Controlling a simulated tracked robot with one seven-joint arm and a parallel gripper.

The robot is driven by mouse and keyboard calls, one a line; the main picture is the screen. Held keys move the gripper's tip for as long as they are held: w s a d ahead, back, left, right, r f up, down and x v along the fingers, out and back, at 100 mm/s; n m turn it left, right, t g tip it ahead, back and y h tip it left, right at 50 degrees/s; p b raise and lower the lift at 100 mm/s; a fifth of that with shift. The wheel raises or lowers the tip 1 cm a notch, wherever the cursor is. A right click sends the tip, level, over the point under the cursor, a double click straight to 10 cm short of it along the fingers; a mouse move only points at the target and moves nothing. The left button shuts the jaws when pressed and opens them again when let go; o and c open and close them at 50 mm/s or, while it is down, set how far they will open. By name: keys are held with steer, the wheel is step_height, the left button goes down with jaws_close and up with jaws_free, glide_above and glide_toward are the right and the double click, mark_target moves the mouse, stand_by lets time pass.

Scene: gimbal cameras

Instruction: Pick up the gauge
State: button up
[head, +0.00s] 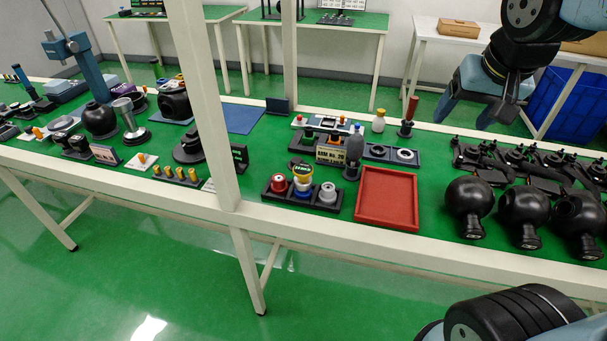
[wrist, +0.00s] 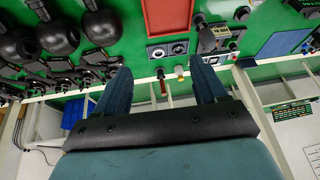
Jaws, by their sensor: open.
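No object is clearly labelled as the gauge. A small upright piece with a dark red handle (head: 410,111) on a black base may be it; I cannot be sure. It stands near the back edge of the green table, beside a white bottle-like piece with a yellow top (head: 379,121). My gripper (head: 474,112) is open and empty, above the table to the right of the red-handled piece. In the wrist view the red handle (wrist: 162,84) and the yellow-topped piece (wrist: 179,72) appear between my spread fingers (wrist: 160,74), apart from both.
A red tray (head: 386,199) lies near the front edge. Several black round gimbal cameras (head: 468,206) and dark arms fill the right. A white post (head: 205,100) stands left.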

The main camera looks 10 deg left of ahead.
steer(key=w+a+f, duration=0.4)
steer(key=w+a, duration=0.1)
steer(key=a, duration=0.3)
steer(key=n, duration=0.1)
glide_toward(303, 171)
steer(key=shift+x, duration=6.35)
steer(key=shift+s, duration=0.1)
steer(key=shift+c, duration=0.4)
steer(key=c, duration=0.8)
